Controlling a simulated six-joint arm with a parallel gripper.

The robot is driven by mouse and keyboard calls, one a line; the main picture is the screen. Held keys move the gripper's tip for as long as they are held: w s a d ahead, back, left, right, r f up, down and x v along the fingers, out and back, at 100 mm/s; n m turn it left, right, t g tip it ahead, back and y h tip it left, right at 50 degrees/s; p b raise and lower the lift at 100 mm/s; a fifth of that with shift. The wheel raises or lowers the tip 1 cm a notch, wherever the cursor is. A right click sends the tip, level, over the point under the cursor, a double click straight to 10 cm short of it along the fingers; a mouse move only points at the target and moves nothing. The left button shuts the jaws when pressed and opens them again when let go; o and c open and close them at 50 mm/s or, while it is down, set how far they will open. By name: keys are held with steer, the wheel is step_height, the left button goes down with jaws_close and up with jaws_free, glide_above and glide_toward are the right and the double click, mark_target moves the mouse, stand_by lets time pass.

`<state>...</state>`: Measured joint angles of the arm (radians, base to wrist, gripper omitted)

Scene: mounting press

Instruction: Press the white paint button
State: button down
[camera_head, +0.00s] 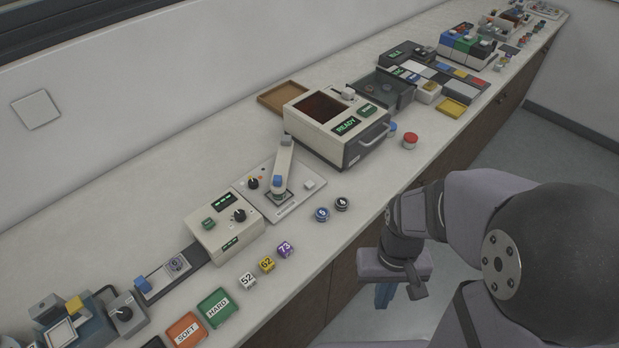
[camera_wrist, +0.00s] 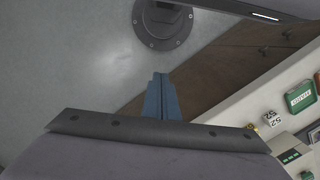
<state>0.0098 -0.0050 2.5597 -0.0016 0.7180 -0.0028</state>
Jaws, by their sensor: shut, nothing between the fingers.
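My gripper (camera_head: 384,295) hangs low in front of the bench, its blue fingers shut and empty, apart from everything on the bench. Its fingers also show in the wrist view (camera_wrist: 160,97), together and pointing past the floor and the cabinet front. No button labelled as white paint can be read. A pale square button (camera_head: 310,184) sits on the plate beside the lever. A row of coloured tiles (camera_head: 461,75) lies at the back right, among pale and grey ones. Which of these is the white paint button, I cannot tell.
A press box reading READY (camera_head: 345,125) stands mid-bench, with a red-topped button (camera_head: 410,140) to its right. Marked discs, number cubes (camera_head: 267,264) and the SOFT and HARD tiles (camera_head: 214,307) lie along the front edge.

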steer(key=w+a+m+y+p, duration=0.1)
steer(key=w+a+m+p, duration=0.1)
steer(key=w, duration=0.4)
steer(key=w+a+f+m+t+y+p, duration=0.1)
steer(key=w+a+m+y+p, duration=0.1)
steer(key=w, duration=0.5)
steer(key=w+a+m+y+p, duration=0.2)
steer(key=w+a+m, duration=0.2)
steer(key=w+a, duration=0.2)
steer(key=shift+w+f+p, duration=0.15)
steer(key=shift+w+p, duration=0.15)
steer(key=shift+w, duration=0.45)
steer(key=w+r+m, duration=0.1)
steer(key=w, duration=0.1)
steer(key=w+a+t+y, duration=0.1)
steer(key=w, duration=0.1)
steer(key=w+r+m+t, duration=0.1)
steer(key=w, duration=0.1)
steer(key=shift+w+a+r+m, duration=0.3)
steer(key=shift+w+a+r, duration=0.05)
steer(key=shift+a, duration=0.05)
steer(key=w+a+r+m+t+y, duration=0.1)
steer(key=w+a+r+m+t, duration=0.1)
steer(key=w+r+m, duration=0.3)
steer(key=w+r+t, duration=0.1)
steer(key=w, duration=0.2)
steer(key=shift+w+t+y, duration=0.25)
steer(key=shift+t+y, duration=0.05)
steer(key=shift+y, duration=0.1)
steer(key=shift+f, duration=0.15)
